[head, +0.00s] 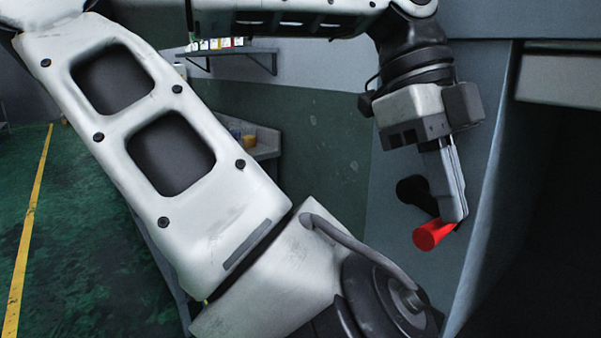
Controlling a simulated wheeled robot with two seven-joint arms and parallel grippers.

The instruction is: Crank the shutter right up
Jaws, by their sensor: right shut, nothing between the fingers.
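A crank with a red handle (431,236) and a dark arm (415,194) is mounted on the grey wall panel at the right. My right gripper (456,218) is shut, its fingers pointing down, with the tips at the red handle's right end. They overlap the handle in the picture; I cannot tell whether they touch it. The shutter (560,78) seems to be the pale edge at the top of the dark opening at the right. My left gripper is not in view.
A wall shelf (230,54) with small boxes and a counter (262,143) with small containers stand at the back. A yellow line (28,235) runs along the green floor at the left. The panel's edge borders the dark opening.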

